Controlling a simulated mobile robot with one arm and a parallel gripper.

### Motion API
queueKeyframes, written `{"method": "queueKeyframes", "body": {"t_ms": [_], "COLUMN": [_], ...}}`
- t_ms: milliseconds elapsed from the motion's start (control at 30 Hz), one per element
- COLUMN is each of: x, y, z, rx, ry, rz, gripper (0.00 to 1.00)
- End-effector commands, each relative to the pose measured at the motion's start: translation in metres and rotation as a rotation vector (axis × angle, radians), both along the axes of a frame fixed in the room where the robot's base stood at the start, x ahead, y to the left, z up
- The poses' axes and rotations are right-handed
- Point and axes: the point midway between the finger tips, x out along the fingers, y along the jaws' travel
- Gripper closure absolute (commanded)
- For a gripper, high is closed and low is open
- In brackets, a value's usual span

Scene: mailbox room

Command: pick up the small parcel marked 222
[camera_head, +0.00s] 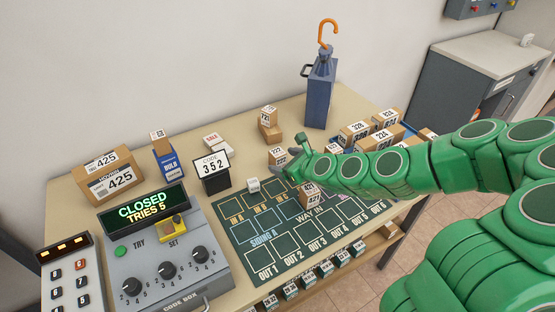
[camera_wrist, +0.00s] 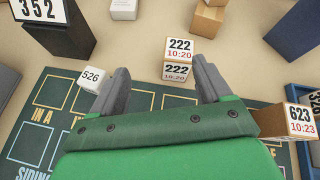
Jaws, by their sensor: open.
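The small parcel marked 222 (camera_wrist: 178,70) is a brown box with white labels reading 222 and 10:20 on its top and front. In the wrist view it appears between my open fingers, nearer the right fingertip; I cannot tell its exact depth. In the head view the parcel (camera_head: 277,156) stands on the table behind the green mat, just beyond my gripper (camera_head: 286,162). My gripper (camera_wrist: 161,66) has two grey fingers apart with nothing held, and my arm reaches in from the right.
A white parcel marked 526 (camera_wrist: 92,78) sits by the left finger. A parcel marked 623 (camera_wrist: 299,120) is right of my gripper. The code stand 352 (camera_head: 212,170) is left, stacked brown parcels (camera_head: 270,124) behind, and a blue umbrella holder (camera_head: 319,95) farther back.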

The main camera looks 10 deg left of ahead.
Motion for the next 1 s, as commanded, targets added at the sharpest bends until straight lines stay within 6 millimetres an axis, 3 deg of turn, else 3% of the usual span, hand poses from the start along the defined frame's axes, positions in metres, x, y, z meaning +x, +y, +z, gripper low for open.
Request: {"method": "queueKeyframes", "body": {"t_ms": [300,1000], "x": [0.026,0.047], "y": [0.003,0.023], "z": [-0.012,-0.024], "rx": [0.189,0.2], "ry": [0.094,0.099], "rz": [-0.185,-0.196], "gripper": [0.22,0.22]}}
